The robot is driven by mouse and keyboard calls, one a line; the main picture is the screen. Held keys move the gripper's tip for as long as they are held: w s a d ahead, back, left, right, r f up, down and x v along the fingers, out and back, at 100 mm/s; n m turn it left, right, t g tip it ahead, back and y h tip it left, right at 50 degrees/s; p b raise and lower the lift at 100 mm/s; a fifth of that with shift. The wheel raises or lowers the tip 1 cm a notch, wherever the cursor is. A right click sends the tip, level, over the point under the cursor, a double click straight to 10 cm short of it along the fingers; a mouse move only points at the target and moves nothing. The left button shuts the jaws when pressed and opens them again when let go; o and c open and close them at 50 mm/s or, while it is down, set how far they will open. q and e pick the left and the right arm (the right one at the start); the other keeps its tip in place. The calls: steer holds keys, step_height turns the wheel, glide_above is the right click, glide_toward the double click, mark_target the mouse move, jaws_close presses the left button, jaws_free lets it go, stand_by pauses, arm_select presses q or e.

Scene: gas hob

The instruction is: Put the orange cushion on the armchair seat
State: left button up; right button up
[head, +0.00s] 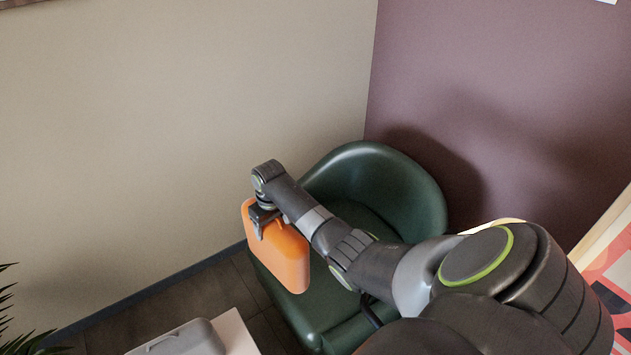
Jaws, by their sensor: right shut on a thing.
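The orange cushion (284,259) hangs upright, held at its upper edge by my right gripper (260,222). The gripper is shut on it. The dark green armchair (405,185) stands in the corner behind and to the right of the cushion. The cushion overlaps the chair's left side in the head view; I cannot tell its height above the seat. My right arm crosses in front of the armchair and hides much of its seat. My left gripper is not in view.
A white surface (238,335) with a grey case-like object (183,340) on it is at the bottom left. Plant leaves (8,300) show at the left edge. A patterned panel (612,250) stands at the right. Beige and purple walls meet behind the armchair.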

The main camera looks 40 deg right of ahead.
steer(key=s+d+f+m+b, duration=0.1)
steer(key=d+f, duration=0.2)
steer(key=d, duration=0.5)
steer(key=s+d+f+m+b, duration=0.1)
steer(key=s+d+f+b, duration=0.15)
steer(key=d, duration=0.45)
arm_select(q)
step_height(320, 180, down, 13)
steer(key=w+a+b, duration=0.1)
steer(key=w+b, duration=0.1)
steer(key=b, duration=0.7)
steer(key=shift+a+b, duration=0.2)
steer(key=shift+b, duration=0.2)
arm_select(e)
step_height(320, 180, down, 11)
steer(key=shift+w+d+r, duration=0.15)
steer(key=shift+w, duration=0.2)
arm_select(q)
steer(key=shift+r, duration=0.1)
arm_select(e)
steer(key=o, duration=1.5)
